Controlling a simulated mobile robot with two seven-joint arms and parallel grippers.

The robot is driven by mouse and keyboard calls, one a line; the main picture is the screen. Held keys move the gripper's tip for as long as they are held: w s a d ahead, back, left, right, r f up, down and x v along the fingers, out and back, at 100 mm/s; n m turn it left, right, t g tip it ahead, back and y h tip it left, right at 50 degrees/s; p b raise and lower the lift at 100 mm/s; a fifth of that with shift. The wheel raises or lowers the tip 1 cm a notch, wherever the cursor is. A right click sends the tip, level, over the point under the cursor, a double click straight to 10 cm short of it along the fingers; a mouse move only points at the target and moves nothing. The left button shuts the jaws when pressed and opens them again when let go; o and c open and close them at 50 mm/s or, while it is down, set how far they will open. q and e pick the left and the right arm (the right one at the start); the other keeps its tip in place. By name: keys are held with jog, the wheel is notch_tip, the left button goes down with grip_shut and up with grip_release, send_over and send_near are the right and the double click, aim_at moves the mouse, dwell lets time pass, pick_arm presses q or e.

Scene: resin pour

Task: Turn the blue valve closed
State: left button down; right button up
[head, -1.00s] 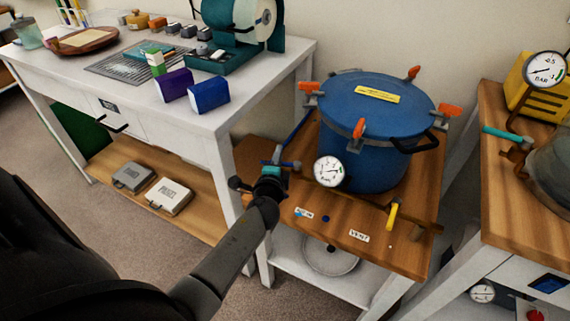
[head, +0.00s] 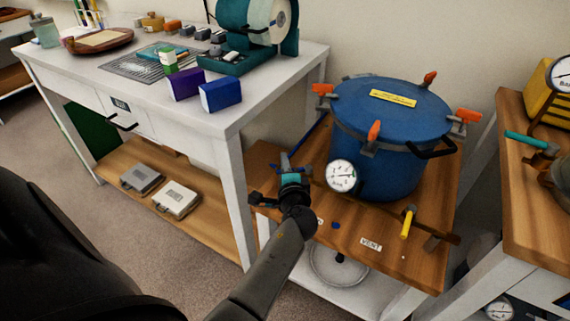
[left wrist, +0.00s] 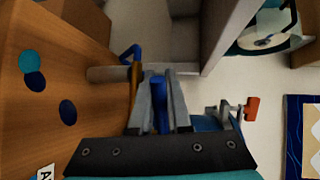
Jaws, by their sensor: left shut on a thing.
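The blue valve's handle (left wrist: 159,105) stands between the fingers of my left gripper (left wrist: 158,103) in the left wrist view. In the head view, my left gripper (head: 290,173) is at the left front of the blue pressure pot (head: 390,130), left of its round gauge (head: 341,175). It is shut on the valve's handle. In the head view, only a small blue part shows beyond the fingers, and most of the valve is hidden. How far it is turned cannot be told. My right gripper is not in view.
A yellow valve handle (head: 407,222) stands near the VENT label (head: 371,244) on the wooden stand (head: 440,270). A white bench (head: 225,120) is close on the left of my gripper. Another wooden-topped table (head: 520,190) stands at the right.

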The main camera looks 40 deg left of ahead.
pick_arm(q)
jog(key=c, duration=1.2)
grip_release()
jog(key=shift+o, duration=0.2)
